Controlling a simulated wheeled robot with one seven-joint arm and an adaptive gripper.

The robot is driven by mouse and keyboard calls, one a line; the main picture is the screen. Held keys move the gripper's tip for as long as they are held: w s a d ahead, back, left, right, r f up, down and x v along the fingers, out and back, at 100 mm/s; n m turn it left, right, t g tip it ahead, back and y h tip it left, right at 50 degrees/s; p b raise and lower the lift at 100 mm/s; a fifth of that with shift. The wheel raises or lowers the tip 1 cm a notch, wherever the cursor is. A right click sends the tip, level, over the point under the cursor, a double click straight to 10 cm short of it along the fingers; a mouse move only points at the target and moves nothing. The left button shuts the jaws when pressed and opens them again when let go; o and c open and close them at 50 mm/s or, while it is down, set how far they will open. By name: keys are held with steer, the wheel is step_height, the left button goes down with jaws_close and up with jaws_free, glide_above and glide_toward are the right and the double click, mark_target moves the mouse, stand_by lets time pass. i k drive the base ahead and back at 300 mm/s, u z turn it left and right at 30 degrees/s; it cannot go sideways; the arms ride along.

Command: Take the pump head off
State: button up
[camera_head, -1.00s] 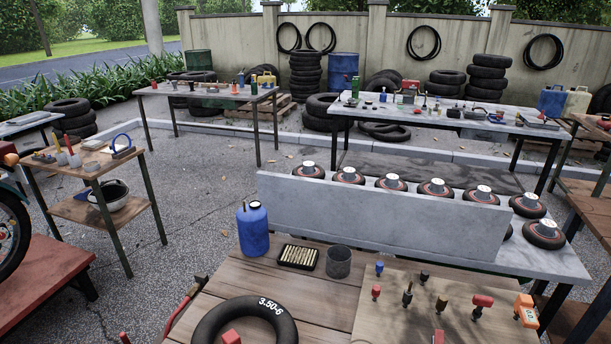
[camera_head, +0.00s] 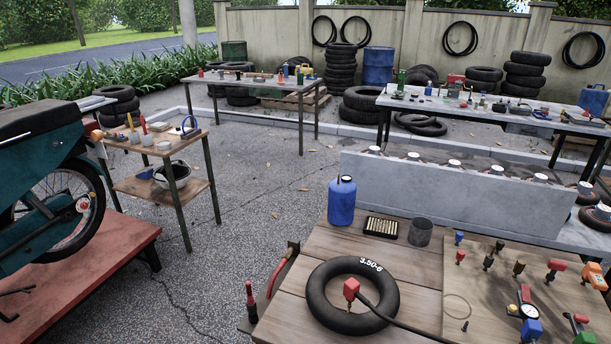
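A red block-shaped pump head (camera_head: 351,288) sits at the inner edge of a black inner tube (camera_head: 324,309) marked 3.50-6. The tube lies flat on the wooden bench (camera_head: 290,307). A black hose (camera_head: 396,323) runs from the pump head toward the lower right and out of the bottom of the picture. My gripper is not in view.
A blue bottle (camera_head: 341,203), a tray of small pieces (camera_head: 381,228) and a dark cup (camera_head: 420,232) stand behind the tube. A board (camera_head: 480,275) with coloured fittings and a gauge (camera_head: 529,310) is at right. A motorcycle (camera_head: 45,185) stands on a red platform (camera_head: 85,275) at left.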

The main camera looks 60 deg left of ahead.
mark_target(351, 288)
steer(key=k, duration=0.4)
steer(key=u, duration=1.45)
steer(key=i, duration=0.5)
